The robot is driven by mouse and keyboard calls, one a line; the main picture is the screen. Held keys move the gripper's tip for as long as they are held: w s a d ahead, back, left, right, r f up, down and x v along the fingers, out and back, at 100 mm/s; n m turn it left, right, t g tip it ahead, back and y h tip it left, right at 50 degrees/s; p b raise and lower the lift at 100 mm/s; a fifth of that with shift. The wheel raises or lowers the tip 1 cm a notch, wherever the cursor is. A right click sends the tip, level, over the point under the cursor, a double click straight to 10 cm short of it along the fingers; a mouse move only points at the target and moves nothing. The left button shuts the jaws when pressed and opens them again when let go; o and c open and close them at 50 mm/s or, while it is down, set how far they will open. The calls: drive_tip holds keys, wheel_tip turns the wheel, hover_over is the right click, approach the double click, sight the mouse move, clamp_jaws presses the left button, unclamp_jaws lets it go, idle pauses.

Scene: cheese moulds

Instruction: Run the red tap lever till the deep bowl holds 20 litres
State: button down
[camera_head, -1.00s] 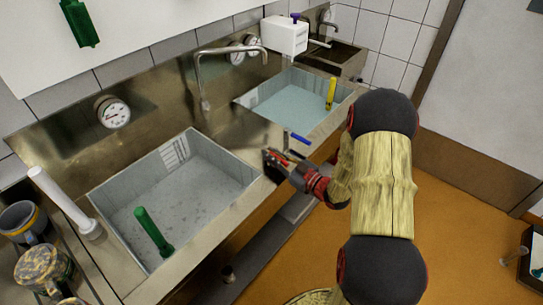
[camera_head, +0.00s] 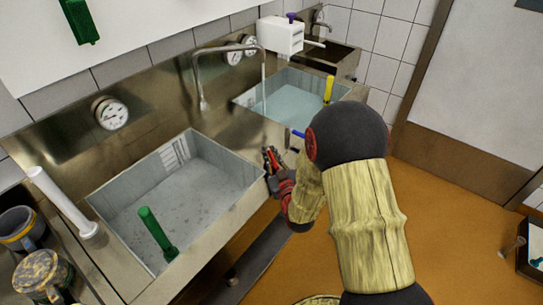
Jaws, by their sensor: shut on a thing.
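My gripper (camera_head: 271,158) is at the front edge between the two basins, shut on what appears to be the red tap lever; its fingers largely hide the lever. A blue lever (camera_head: 297,134) shows just behind it. The arched tap (camera_head: 228,49) stands at the back wall. A thin stream of water (camera_head: 263,85) falls from its right end into the right basin (camera_head: 341,92), which holds pale blue water (camera_head: 295,103). The left basin (camera_head: 236,207) looks grey inside, with scale marks on its back wall; its water level is unclear. I cannot tell which basin is the deep bowl.
A green stick (camera_head: 155,232) stands in the left basin and a yellow one (camera_head: 329,88) in the right. Dial gauges (camera_head: 111,113) are on the backsplash. A white tube (camera_head: 60,200) and mugs (camera_head: 20,228) are at left. Orange floor (camera_head: 440,215) lies open at right.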

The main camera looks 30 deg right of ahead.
drive_tip(key=shift+r, duration=0.15)
idle(0.3)
drive_tip(key=c, duration=1.8)
unclamp_jaws()
drive_tip(key=s+a, duration=0.2)
drive_tip(key=s, duration=0.9)
drive_tip(key=shift+s+a, duration=0.3)
drive_tip(key=shift+a, duration=0.05)
